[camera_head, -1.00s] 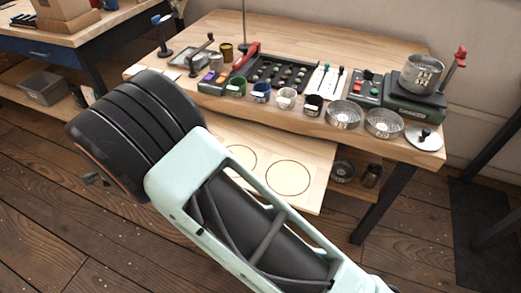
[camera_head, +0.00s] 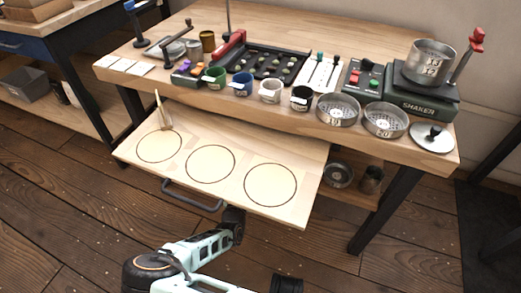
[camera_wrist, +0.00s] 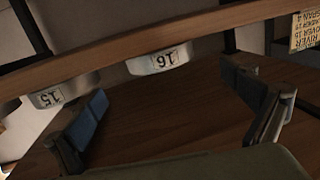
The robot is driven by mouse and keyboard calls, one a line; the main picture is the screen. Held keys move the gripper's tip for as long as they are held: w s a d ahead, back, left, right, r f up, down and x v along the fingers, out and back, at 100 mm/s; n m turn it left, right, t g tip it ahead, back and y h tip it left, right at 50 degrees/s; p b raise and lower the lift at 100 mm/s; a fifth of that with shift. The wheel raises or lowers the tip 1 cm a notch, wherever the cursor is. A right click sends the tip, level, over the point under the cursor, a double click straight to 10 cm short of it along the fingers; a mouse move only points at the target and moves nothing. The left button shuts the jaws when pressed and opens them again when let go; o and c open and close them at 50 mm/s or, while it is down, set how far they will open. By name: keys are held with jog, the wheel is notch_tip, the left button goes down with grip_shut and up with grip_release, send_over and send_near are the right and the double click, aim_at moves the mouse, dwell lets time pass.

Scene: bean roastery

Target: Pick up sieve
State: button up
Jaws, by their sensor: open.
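My gripper (camera_wrist: 168,100) is open in the wrist view, with nothing between its two blue-padded fingers. Beyond the fingers are two metal sieves whose labels appear upside down: one reads 16 (camera_wrist: 160,61), near the middle, and one reads 15 (camera_wrist: 62,94), to the left. Both are apart from the fingers. In the head view, two round sieves sit at the bench's front edge, a left one (camera_head: 338,110) and a right one (camera_head: 385,120). Another stands on the shaker (camera_head: 429,64), and one is on the low shelf (camera_head: 338,174). The gripper's fingers are not clear there.
A pulled-out board (camera_head: 225,133) with round outlines and a dark handle (camera_head: 192,197) juts from the bench. Several small cups, including a white one (camera_head: 270,90), line the bench front. A dark jar (camera_head: 371,180) stands beside the shelf sieve.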

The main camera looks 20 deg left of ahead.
jog(key=w+b, duration=0.1)
jog(key=w, duration=0.2)
jog(key=w+a+b, duration=0.1)
jog(key=w, duration=0.2)
jog(key=w+b, duration=0.1)
jog(key=w, duration=0.2)
jog(key=shift+w+a+f, duration=0.15)
jog(key=shift+w+f, duration=0.05)
jog(key=shift+f, duration=0.1)
jog(key=c, duration=1.3)
jog(key=shift+o, duration=0.2)
jog(key=shift+r, duration=0.15)
